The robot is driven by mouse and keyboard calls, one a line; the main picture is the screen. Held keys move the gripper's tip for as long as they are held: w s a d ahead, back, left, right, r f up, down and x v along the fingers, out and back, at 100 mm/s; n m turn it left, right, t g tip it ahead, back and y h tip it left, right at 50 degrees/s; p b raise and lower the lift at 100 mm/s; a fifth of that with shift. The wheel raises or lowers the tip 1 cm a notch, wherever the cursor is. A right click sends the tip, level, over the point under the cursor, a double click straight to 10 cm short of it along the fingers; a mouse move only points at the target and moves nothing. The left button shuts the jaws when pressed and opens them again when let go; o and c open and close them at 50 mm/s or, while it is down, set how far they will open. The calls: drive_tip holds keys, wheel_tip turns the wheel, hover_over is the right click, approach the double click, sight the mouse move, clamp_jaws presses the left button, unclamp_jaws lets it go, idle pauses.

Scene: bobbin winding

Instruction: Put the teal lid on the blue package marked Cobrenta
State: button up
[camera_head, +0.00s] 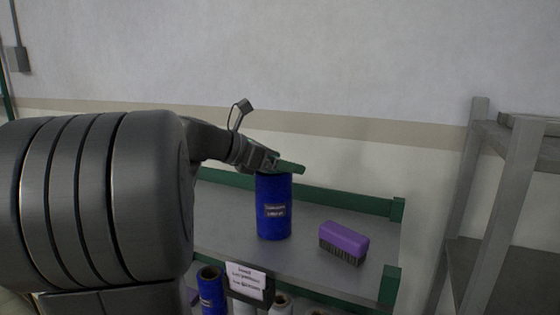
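A blue cylindrical package (274,225) stands upright on the grey shelf. It bears a small dark label with light lettering that is too small to read. The flat teal lid (291,167) is at the top of the package, tilted slightly down to the right and reaching past the package's right edge. My gripper (271,161) comes in from the left and is shut on the lid's left part. The fingertips are small and partly hidden. I cannot tell whether the lid touches the package's rim.
A purple brush (344,241) with dark bristles lies right of the package. The green-edged shelf (222,222) has bare room around them. A white sign (246,280) stands at the front, with several spools below. A grey rack (490,220) stands at right.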

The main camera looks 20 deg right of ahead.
drive_tip(key=w+b+v, duration=0.1)
drive_tip(key=v, duration=1.2)
drive_tip(key=shift+s+a, duration=0.4)
drive_tip(key=shift+s, duration=0.1)
drive_tip(key=shift+d+r, duration=0.1)
drive_tip(key=p+x, duration=0.1)
drive_tip(key=x, duration=1.2)
drive_tip(key=shift+d, duration=0.35)
